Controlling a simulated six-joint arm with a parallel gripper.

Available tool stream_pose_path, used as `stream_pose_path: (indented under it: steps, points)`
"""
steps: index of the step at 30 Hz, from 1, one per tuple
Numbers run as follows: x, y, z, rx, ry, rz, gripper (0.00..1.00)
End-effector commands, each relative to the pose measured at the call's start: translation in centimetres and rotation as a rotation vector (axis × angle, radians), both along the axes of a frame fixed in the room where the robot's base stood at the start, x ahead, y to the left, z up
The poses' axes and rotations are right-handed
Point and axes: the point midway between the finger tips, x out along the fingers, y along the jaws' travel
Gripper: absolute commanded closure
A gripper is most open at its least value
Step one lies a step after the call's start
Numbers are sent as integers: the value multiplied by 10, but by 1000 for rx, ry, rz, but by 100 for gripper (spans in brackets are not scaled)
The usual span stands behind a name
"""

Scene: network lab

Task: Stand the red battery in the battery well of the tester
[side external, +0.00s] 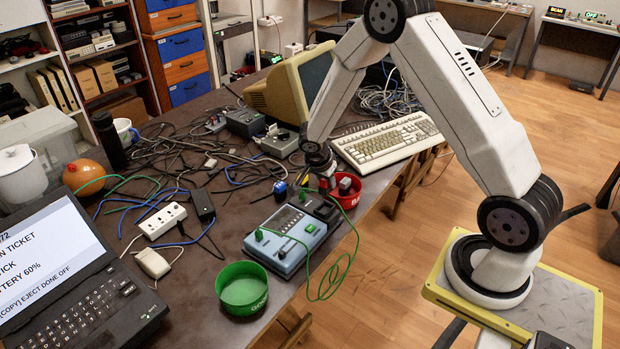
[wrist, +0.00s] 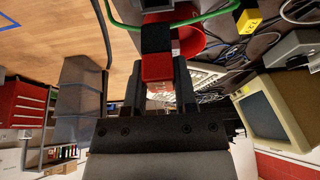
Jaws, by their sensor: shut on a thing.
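The red battery (wrist: 157,68) sits between the two fingers of my gripper (wrist: 160,88) in the wrist view, and the jaws are shut on it. In the side view my gripper (side external: 321,170) points down at the far right end of the tester, with a little of the red battery (side external: 324,185) showing below it. The tester (side external: 284,243) is a blue-grey box with a display and green plugs. A dark block (side external: 323,210) is at its right end, close below the battery. I cannot tell whether the battery touches the well; the well's opening is hidden.
A red bowl (side external: 347,188) stands just right of my gripper, and a green bowl (side external: 243,289) stands at the table's front. A blue block (side external: 280,189) lies left of my gripper. A yellow block (wrist: 250,20) shows in the wrist view. Green leads loop beside the tester.

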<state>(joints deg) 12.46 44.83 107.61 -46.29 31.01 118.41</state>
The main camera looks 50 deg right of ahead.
Motion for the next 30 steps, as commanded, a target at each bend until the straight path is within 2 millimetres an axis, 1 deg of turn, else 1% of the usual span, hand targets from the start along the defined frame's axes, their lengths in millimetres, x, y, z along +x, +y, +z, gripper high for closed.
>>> stream_pose_path:
  steps: [3,14,30]
  points:
    - [0,4,0,-1,-2,1,100]
    - [0,3,-7,0,-1,0,100]
    - [-1,3,-38,0,-1,-1,100]
